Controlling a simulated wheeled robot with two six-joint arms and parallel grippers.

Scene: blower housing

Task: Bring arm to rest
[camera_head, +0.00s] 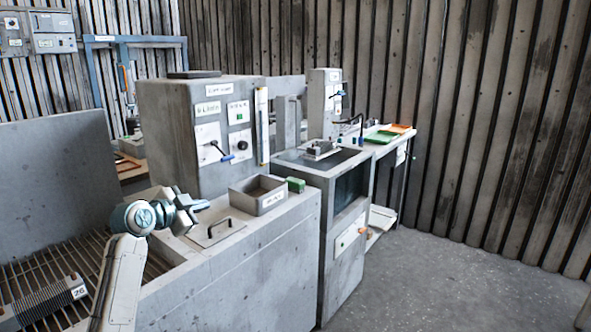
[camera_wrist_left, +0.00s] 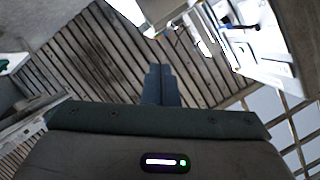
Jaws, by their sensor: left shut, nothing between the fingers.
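My left arm rises from the lower left in the head view. My left gripper (camera_head: 198,205) is over the near end of the concrete counter, close to a flat lid with a black handle; I cannot tell the exact gap. In the left wrist view the two dark fingers (camera_wrist_left: 161,86) are together, with nothing between them. My right gripper is not in view.
A grey open box (camera_head: 258,194) and a small green block (camera_head: 296,184) stand on the counter. Behind is a concrete cabinet (camera_head: 170,125) with levers. A slatted bed (camera_head: 30,285) lies left. Open floor (camera_head: 450,280) is at right.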

